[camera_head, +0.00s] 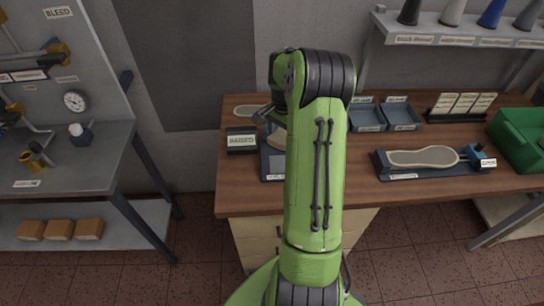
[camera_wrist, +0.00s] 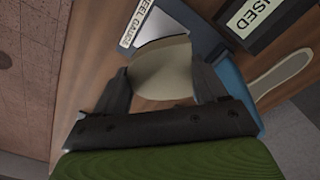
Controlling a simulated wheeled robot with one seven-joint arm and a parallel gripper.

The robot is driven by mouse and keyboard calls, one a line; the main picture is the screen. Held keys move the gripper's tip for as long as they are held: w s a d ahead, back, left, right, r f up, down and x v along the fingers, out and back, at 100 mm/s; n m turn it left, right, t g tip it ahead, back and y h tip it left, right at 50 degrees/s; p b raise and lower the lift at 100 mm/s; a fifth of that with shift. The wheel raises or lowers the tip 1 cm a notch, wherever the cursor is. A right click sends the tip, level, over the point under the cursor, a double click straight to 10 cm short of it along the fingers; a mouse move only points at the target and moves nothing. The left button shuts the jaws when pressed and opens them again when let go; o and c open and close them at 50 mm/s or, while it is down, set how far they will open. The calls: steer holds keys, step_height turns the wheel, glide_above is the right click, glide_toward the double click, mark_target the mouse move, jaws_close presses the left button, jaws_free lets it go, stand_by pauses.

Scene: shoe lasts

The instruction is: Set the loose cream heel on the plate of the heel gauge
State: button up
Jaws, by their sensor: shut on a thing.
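The cream heel (camera_wrist: 162,76) is between the two dark fingers of my gripper (camera_wrist: 164,84) in the wrist view, and the gripper is shut on it. The heel gauge (camera_wrist: 198,42) lies beyond it, a dark blue-grey base with a light grey plate (camera_wrist: 160,24) and a "HEEL GAUGE" label. The heel covers part of the gauge; I cannot tell whether it touches the plate. In the head view the gauge (camera_head: 271,166) is at the left of the bench, partly behind my arm, with a bit of the cream heel (camera_head: 279,139) showing above it. My fingertips are mostly hidden there.
A dark box labelled "USED" (camera_head: 241,141) stands close left of the gauge on the wooden bench (camera_head: 240,190). A pale sole shape (camera_wrist: 281,74) lies behind. Blue-grey trays (camera_head: 402,116), a sole on a dark fixture (camera_head: 423,157) and a green bin (camera_head: 520,140) are to the right.

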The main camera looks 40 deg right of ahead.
mark_target(282, 164)
step_height(282, 164, down, 10)
steer(key=shift+f+b, duration=0.2)
steer(key=shift+b, duration=0.45)
steer(key=o, duration=1.2)
steer(key=shift+c, duration=0.2)
step_height(282, 164, up, 12)
steer(key=shift+r+p, duration=0.1)
steer(key=shift+p, duration=0.65)
steer(key=s+a+r+n+t+h, duration=0.1)
steer(key=s+a+r+n+t, duration=0.15)
steer(key=a+r+n, duration=0.5)
steer(key=s+a+r+n+t+h, duration=0.1)
steer(key=s+a+r+n, duration=0.25)
steer(key=a+r, duration=0.8)
steer(key=s+a+f+n+t+y, duration=0.1)
steer(key=s+a+n, duration=0.2)
steer(key=s+a, duration=0.2)
steer(key=s+a+f+n+t+y, duration=0.1)
steer(key=s+a+f+n, duration=0.1)
steer(key=s+a, duration=0.3)
steer(key=shift+s+a+f+n, duration=0.25)
steer(key=shift+s+a+n, duration=0.2)
steer(key=shift+n, duration=0.15)
